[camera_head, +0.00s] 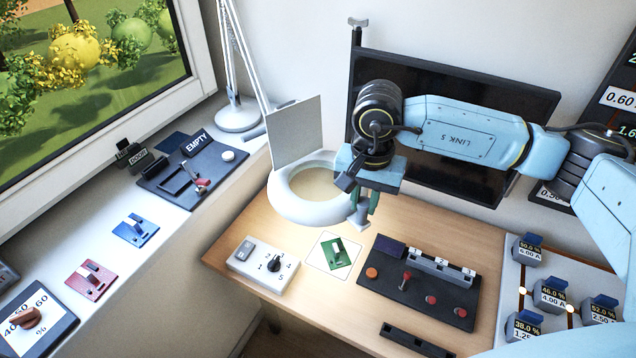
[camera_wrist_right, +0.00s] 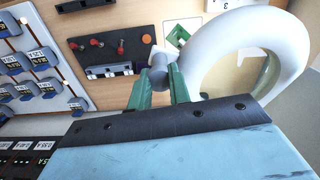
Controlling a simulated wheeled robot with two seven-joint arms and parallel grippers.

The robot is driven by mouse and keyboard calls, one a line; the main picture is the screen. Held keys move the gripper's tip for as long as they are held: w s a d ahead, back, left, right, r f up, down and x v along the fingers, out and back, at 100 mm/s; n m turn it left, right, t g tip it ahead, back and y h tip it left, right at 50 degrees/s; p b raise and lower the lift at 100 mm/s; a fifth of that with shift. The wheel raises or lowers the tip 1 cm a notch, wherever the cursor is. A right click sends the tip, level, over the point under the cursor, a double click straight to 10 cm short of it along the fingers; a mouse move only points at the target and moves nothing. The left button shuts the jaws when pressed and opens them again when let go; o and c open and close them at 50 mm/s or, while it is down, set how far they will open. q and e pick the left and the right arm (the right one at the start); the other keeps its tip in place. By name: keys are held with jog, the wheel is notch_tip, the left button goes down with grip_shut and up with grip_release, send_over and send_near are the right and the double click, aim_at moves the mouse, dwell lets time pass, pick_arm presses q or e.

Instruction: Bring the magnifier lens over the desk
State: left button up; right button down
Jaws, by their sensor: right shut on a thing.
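The magnifier lens (camera_head: 285,205) is a thick white ring with a pale glass and a raised square lid. In the head view it hangs above the back left part of the wooden desk (camera_head: 408,222). My right gripper (camera_head: 364,208) is at the ring's right side, its green fingers pointing down. In the right wrist view my right gripper (camera_wrist_right: 158,82) is shut on a small grey handle beside the white ring (camera_wrist_right: 285,40). The fingers partly hide the handle. My left gripper is not in view.
A dark panel with red buttons (camera_head: 418,285) lies to the right. A black monitor (camera_head: 470,180) stands behind my arm. The lamp arm (camera_head: 247,60) rises at the left.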

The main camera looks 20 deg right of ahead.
jog(key=shift+s+d+r+p, duration=0.2)
jog(key=shift+s+d+r, duration=0.25)
jog(key=shift+s, duration=0.25)
jog(key=shift+s+d+r+p, duration=0.2)
jog(key=shift+s+d+r, duration=0.25)
jog(key=shift+s, duration=0.2)
jog(key=shift+s+d+r+p, duration=0.2)
jog(key=shift+s+d+r, duration=0.25)
jog(key=shift+s, duration=0.25)
jog(key=c, duration=1.2)
grip_release()
jog(key=shift+c, duration=0.2)
jog(key=shift+a, duration=0.1)
